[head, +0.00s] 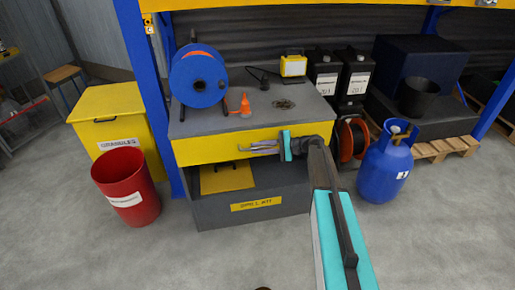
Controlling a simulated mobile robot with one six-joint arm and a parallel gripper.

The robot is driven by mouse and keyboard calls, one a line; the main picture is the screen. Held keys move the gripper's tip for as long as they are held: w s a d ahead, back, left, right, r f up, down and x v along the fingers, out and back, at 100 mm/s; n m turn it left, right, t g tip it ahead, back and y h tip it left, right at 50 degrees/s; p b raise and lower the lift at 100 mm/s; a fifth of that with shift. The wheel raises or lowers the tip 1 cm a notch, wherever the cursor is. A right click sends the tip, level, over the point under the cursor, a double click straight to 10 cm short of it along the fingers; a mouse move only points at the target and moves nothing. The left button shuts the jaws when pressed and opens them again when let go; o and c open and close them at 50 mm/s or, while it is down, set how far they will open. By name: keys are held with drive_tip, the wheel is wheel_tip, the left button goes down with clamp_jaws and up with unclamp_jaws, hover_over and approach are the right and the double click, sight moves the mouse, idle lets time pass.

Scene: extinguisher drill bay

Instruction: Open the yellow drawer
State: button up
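The yellow drawer (205,149) is a wide yellow front just under the grey top of a cabinet. It looks shut, with its front close below the top's edge. A thin bar handle sits near the middle of the front, partly hidden by my gripper. My gripper (254,148) reaches in from the right, its grey fingers pointing left across the drawer front at the handle. The fingers overlap the handle in the head view. I cannot tell whether they touch it or are closed around it.
The cabinet top (212,122) carries a blue hose reel (199,77), an orange nozzle (244,104) and a yellow lamp (293,67). Below is an open spill kit bay (256,203). A red bin (126,188) stands left, a blue gas cylinder (383,172) right. Front floor is clear.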

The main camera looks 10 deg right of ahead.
drive_tip(key=shift+a, duration=0.1)
drive_tip(key=shift+c, duration=0.3)
clamp_jaws()
